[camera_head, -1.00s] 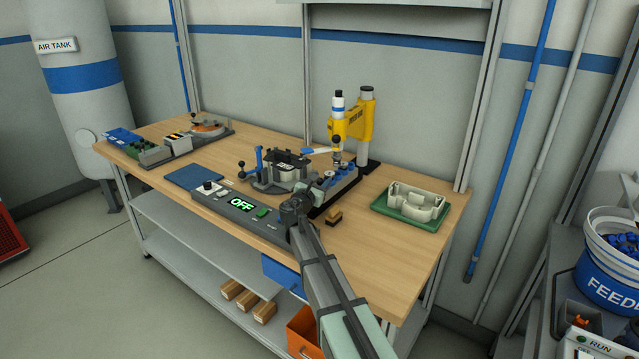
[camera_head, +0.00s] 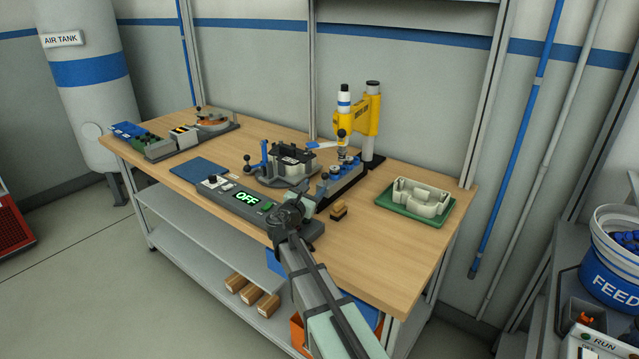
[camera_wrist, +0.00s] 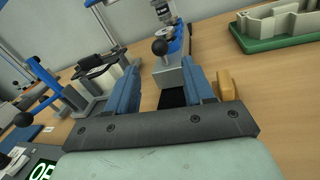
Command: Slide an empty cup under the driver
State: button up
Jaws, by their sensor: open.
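The driver (camera_head: 366,118) is a yellow press on a post at the back of the bench, with a white and blue cylinder; its lower tip shows in the wrist view (camera_wrist: 164,12). Below it a blue slide rail (camera_head: 345,178) runs toward me, also in the wrist view (camera_wrist: 178,42), with a black ball knob (camera_wrist: 160,46) at its near end. Small round metal parts sit on the rail, too small to tell whether one is an empty cup. My gripper (camera_wrist: 162,82) is open and empty, its blue fingers short of the knob; in the head view my wrist partly hides it.
A black-topped fixture with a blue lever (camera_head: 290,160) stands left of the rail. A control box reading OFF (camera_head: 247,199) is at the front edge. A small tan block (camera_head: 338,211) lies right of my gripper. A green tray (camera_head: 430,212) holds a pale housing.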

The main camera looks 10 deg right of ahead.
jog(key=shift+v, duration=2.15)
